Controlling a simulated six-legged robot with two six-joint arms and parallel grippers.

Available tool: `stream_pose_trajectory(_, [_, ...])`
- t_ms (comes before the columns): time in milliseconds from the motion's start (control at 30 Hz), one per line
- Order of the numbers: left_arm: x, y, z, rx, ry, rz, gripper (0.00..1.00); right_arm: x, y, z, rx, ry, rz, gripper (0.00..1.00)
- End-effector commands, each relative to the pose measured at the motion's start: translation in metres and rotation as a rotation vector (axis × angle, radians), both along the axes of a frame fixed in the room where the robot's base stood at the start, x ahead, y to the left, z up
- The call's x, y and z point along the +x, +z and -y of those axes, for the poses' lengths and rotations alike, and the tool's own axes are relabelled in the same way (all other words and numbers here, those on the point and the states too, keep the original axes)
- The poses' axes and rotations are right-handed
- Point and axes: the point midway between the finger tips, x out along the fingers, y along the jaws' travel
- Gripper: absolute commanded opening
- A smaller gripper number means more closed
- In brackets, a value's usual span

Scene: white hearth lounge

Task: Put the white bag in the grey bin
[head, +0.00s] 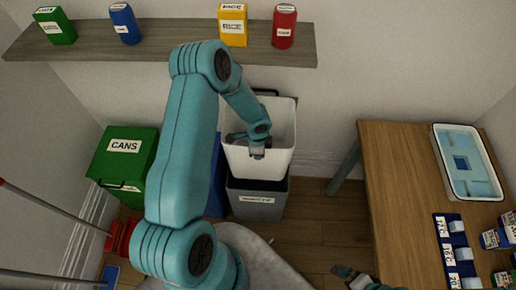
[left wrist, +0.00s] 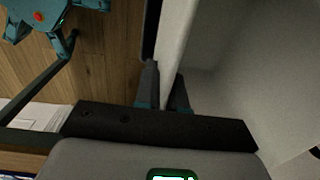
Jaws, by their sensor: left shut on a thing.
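The white bag (head: 279,163) is a stiff, open-topped, box-like shape in the middle of the head view. It stands upright directly over the grey bin (head: 268,211), whose labelled front shows below it. I cannot tell whether the bag's bottom is inside the bin or just above its rim. My left gripper (head: 257,153) is shut on the bag's near upper edge. In the left wrist view the fingers (left wrist: 162,98) pinch the bag's pale wall (left wrist: 178,35) from both sides. My right gripper (head: 352,274) is low in the head view, apart from the bag; its jaw state is unclear.
A green CANS bin (head: 122,166) and a partly hidden blue bin (head: 216,178) stand left of the grey bin. A shelf (head: 160,42) with several containers hangs above. A wooden table (head: 400,180) with a white-rimmed tray (head: 441,157) is at right. Floor between bins and table is clear.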

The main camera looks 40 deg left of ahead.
Motion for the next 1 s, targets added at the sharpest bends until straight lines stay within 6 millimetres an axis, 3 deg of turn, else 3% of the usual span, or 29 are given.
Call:
stream_pose_trajectory(100, [0.0, -0.018, 0.0, 0.0, 0.001, 0.0, 0.0, 0.0, -0.012, 0.0, 0.0, 0.0, 0.0, 1.0])
stream_pose_trajectory(1000, [0.003, -0.117, -0.002, 0.0, 0.001, 0.0, 0.0, 0.0, -0.075, 0.0, 0.0, 0.0, 0.0, 1.0])
